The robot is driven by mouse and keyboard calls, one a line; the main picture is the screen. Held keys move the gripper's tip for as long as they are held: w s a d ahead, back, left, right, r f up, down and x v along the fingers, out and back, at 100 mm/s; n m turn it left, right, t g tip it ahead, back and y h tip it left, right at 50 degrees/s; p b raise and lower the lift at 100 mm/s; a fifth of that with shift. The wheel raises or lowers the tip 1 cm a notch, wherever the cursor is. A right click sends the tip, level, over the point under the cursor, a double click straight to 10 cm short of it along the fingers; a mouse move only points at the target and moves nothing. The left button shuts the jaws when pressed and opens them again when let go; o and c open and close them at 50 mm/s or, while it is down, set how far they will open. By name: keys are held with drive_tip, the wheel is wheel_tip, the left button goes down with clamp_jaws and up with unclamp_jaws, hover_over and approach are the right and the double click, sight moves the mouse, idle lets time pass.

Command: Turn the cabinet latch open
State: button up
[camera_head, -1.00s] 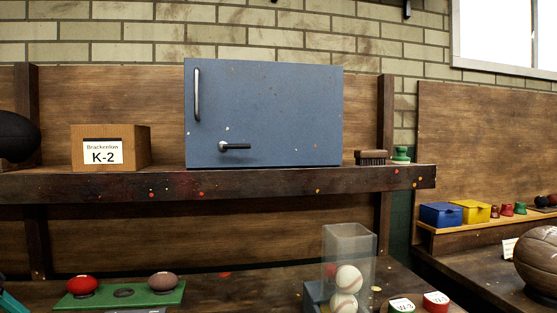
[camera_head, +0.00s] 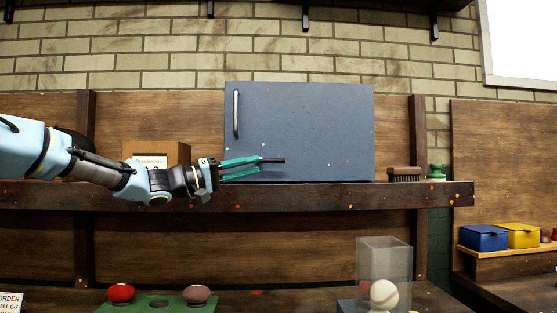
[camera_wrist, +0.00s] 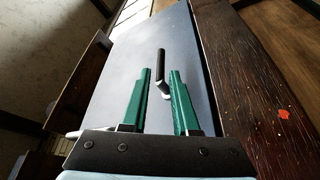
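The blue-grey cabinet (camera_head: 310,120) stands on a wooden shelf with its door shut and a vertical handle (camera_head: 236,114) at its left. The dark latch lever (camera_head: 274,160) lies about horizontal low on the door, pointing right; its pivot end is hidden by my fingers in the head view. My gripper (camera_head: 257,165) has reached it from the left. In the wrist view, the green fingers of my gripper (camera_wrist: 160,71) are apart, with the silver base of the latch (camera_wrist: 165,90) between them and the lever extending past their tips. Contact cannot be told.
The shelf (camera_head: 330,196) runs under the cabinet. A cardboard-coloured box (camera_head: 178,152) is partly behind my arm. A brush (camera_head: 404,174) and a green item (camera_head: 436,172) stand right of the cabinet. A clear case with a baseball (camera_head: 384,294) is below.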

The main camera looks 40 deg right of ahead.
sight(268, 161)
drive_tip(key=p+x, duration=0.2)
drive_tip(key=x, duration=0.4)
drive_tip(key=shift+r, duration=0.1)
drive_tip(key=shift+s+d+p, duration=0.2)
drive_tip(key=shift+d+p, duration=0.2)
drive_tip(key=shift+d, duration=0.3)
clamp_jaws()
idle(0.7)
